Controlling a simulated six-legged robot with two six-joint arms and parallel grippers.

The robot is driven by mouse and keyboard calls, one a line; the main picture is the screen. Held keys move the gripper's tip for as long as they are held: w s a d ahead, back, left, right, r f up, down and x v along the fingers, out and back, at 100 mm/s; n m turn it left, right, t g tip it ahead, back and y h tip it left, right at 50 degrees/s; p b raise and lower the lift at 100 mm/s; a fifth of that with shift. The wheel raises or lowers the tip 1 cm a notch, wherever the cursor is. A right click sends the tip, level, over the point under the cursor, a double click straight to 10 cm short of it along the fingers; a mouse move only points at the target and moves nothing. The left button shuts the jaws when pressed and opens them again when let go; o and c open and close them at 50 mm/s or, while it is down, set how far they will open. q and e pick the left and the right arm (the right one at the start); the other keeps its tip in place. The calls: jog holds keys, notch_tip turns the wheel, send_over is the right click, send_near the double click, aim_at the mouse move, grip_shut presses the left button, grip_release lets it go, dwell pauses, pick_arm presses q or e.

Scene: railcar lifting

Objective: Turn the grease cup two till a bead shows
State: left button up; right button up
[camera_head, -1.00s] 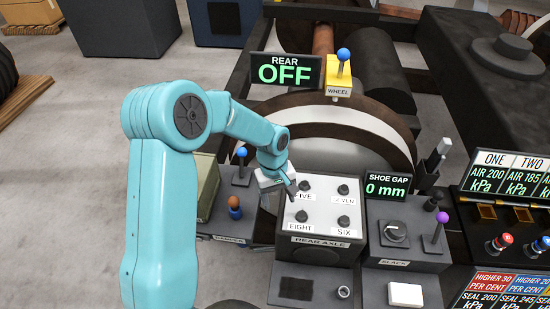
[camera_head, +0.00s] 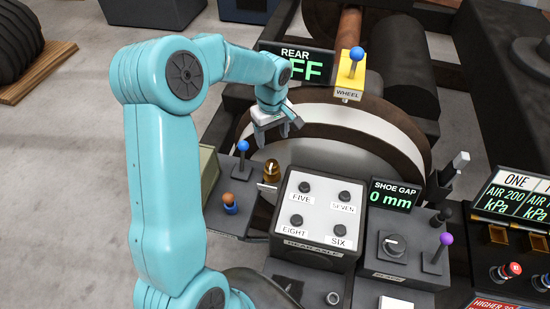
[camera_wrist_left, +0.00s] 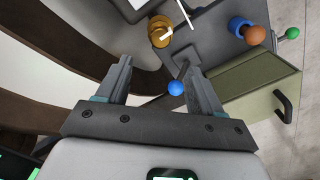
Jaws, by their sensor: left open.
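My left gripper (camera_head: 292,127) is open and empty, in front of the large brown and white wheel. In the left wrist view its two fingers (camera_wrist_left: 158,66) are spread. A blue ball-topped lever (camera_wrist_left: 176,88) shows between them there; I cannot tell how far below it is. A brass cup-like part (camera_head: 271,171) stands on the dark console left of the rear axle panel. It also shows past the fingers in the left wrist view (camera_wrist_left: 160,30), apart from them. I can read no "two" on it. I cannot make out a bead. My right gripper is not in view.
The rear axle panel (camera_head: 316,220) has knobs marked five, seven, eight and six. An orange-brown knob (camera_head: 230,202) and a purple-topped lever (camera_head: 446,239) stand nearby. A yellow wheel block (camera_head: 350,84) and the rear sign, partly hidden by my arm, are behind.

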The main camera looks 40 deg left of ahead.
aim_at(272, 164)
pick_arm(q)
notch_tip(272, 164, down, 12)
jog(key=shift+s+f+p, duration=0.1)
jog(key=shift+p, duration=0.3)
jog(key=c, duration=1.1)
